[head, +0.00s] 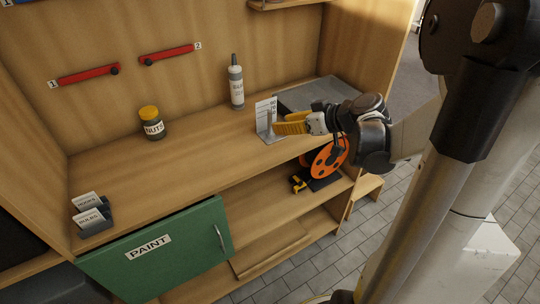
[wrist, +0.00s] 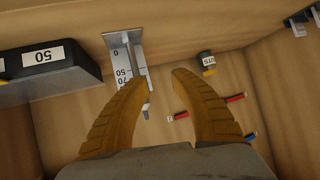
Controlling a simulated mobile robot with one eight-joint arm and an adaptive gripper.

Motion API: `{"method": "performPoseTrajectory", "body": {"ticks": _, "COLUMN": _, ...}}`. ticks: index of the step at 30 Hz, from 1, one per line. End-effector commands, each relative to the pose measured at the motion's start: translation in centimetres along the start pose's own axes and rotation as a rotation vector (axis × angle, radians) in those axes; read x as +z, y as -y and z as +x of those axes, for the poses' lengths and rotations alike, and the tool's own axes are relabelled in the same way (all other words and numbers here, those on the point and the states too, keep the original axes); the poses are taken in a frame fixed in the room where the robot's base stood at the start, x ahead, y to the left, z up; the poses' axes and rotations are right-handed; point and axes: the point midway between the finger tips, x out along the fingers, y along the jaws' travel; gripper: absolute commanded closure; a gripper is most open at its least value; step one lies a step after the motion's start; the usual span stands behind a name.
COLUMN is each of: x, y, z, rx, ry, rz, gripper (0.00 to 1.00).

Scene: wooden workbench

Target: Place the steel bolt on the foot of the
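My gripper (wrist: 155,80) has yellow fingers spread apart in the wrist view, with no object seen clamped between them. In the head view my gripper (head: 278,128) reaches in from the right, close to an upright steel gauge (head: 264,112) on the bench top. The gauge has a white scale and a flat foot. In the wrist view, which is upside down, the gauge (wrist: 122,58) and its foot show beyond the left finger, which covers part of the scale. I cannot make out a steel bolt in either view.
A nuts jar (head: 151,124) and label holders (head: 90,218) are further left. A grey slab (head: 320,92) lies right. A black block marked 50 (wrist: 45,65) is beside the gauge. An orange reel (head: 329,157) is below. The bench middle is clear.

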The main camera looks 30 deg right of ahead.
Motion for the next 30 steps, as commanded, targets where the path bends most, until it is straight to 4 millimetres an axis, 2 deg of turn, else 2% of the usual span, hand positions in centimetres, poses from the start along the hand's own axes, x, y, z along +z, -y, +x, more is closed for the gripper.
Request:
{"method": "performPoseTrajectory", "body": {"ticks": 1, "x": -0.2, "y": 3.2, "z": 0.2, "rx": -0.012, "ry": 0.063, "rz": 0.023, "gripper": 0.71}}
{"method": "performPoseTrajectory", "body": {"ticks": 6, "x": 1.1, "y": 12.0, "z": -0.9, "rx": 0.039, "ry": 0.276, "rz": 0.112, "gripper": 0.71}}
{"method": "performPoseTrajectory", "body": {"ticks": 9, "x": 2.5, "y": 15.9, "z": -2.8, "rx": 0.105, "ry": 0.359, "rz": 0.14, "gripper": 0.71}}
{"method": "performPoseTrajectory", "body": {"ticks": 12, "x": 3.8, "y": 18.6, "z": -4.7, "rx": 0.179, "ry": 0.401, "rz": 0.151, "gripper": 0.71}}
{"method": "performPoseTrajectory", "body": {"ticks": 15, "x": 4.8, "y": 20.1, "z": -6.4, "rx": 0.242, "ry": 0.41, "rz": 0.154, "gripper": 0.71}}
{"method": "performPoseTrajectory", "body": {"ticks": 19, "x": 5.5, "y": 20.9, "z": -7.6, "rx": 0.293, "ry": 0.402, "rz": 0.158, "gripper": 0.71}}
{"method": "performPoseTrajectory", "body": {"ticks": 30, "x": 5.7, "y": 21.1, "z": -8.1, "rx": 0.315, "ry": 0.395, "rz": 0.162, "gripper": 0.71}}
